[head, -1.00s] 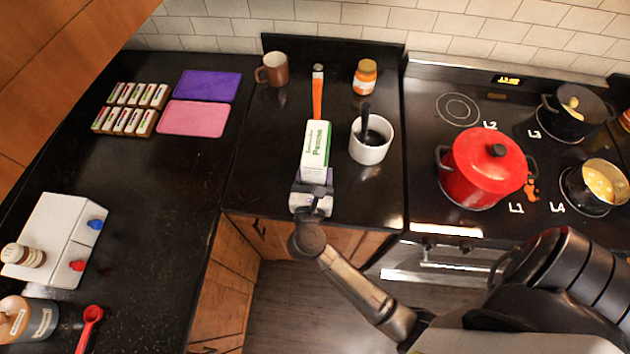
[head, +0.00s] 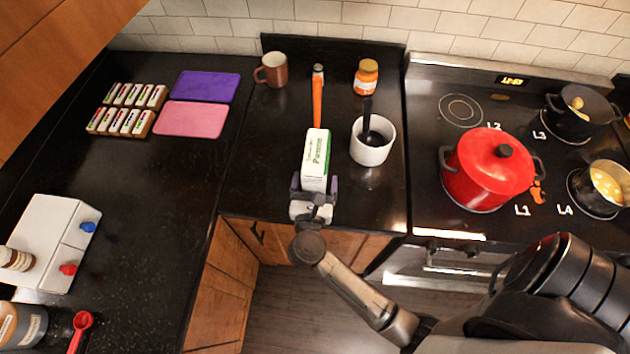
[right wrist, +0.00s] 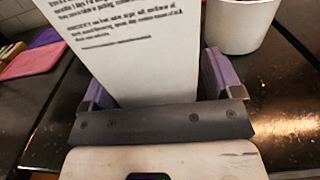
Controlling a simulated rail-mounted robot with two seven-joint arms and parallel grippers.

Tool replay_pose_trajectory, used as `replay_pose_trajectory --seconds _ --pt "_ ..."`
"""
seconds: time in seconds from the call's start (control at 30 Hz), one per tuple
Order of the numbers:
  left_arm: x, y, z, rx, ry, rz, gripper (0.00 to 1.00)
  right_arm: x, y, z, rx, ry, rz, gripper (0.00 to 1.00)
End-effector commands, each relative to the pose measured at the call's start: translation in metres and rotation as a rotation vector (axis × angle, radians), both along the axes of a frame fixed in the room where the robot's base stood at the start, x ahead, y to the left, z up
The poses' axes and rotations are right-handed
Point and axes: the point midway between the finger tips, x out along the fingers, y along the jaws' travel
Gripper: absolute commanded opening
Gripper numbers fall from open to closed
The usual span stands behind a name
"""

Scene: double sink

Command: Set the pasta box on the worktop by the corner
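The white and green pasta box (head: 316,158) is on the dark worktop (head: 262,180), near its front edge and left of the white pot. Whether it stands or lies is hard to tell. My right gripper (head: 314,185) is at the box's near end, with one finger on each side. In the right wrist view, the box's printed white face (right wrist: 140,50) rises between the purple-padded fingers (right wrist: 160,88). A gap shows beside the left finger, so the gripper looks open around the box. My left gripper is not in view.
A white pot (head: 371,146) with a dark-handled utensil stands right of the box. An orange-handled tool (head: 318,100), a brown mug (head: 273,70) and an orange jar (head: 365,77) are behind. A red pot (head: 485,168) sits on the stove. The worktop left of the box is clear.

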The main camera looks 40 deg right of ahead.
Motion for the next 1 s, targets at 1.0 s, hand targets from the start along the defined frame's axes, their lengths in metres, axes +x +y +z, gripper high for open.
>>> replay_pose_trajectory --seconds 1.0 --pt "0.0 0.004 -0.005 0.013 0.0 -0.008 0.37 -0.035 0.043 0.003 0.001 -0.001 0.0 0.85"
